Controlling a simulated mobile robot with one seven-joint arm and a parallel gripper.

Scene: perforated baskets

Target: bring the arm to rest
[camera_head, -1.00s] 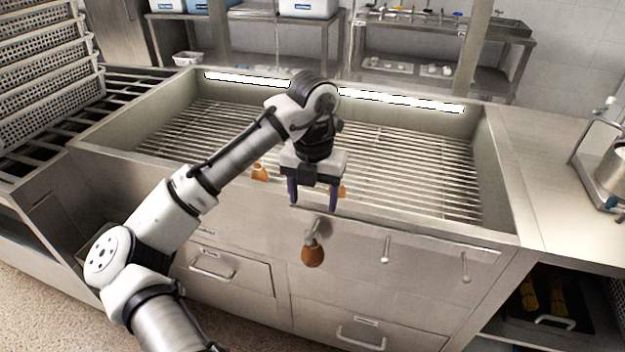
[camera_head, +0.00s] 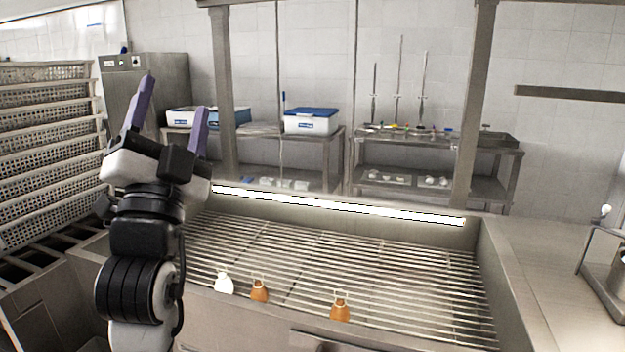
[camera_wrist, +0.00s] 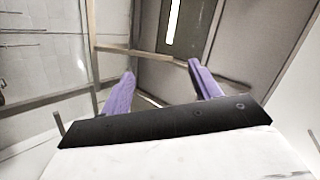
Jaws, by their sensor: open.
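My gripper (camera_head: 168,118) is raised at the left in the head view, its two purple fingers pointing up. The fingers are spread apart with nothing between them. In the wrist view my gripper (camera_wrist: 162,88) also shows open and empty, with upper walls and a bright ceiling light (camera_wrist: 173,25) beyond it. My wrist and arm stand upright below it, in front of the left end of the grated sink (camera_head: 400,270).
Two orange-brown items (camera_head: 340,308) and a white one (camera_head: 223,284) are at the sink's front. Stacked perforated baskets (camera_head: 45,150) stand at left, close to my arm. Shelving with a blue-lidded box (camera_head: 311,121) is behind. The right counter (camera_head: 545,260) is mostly clear.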

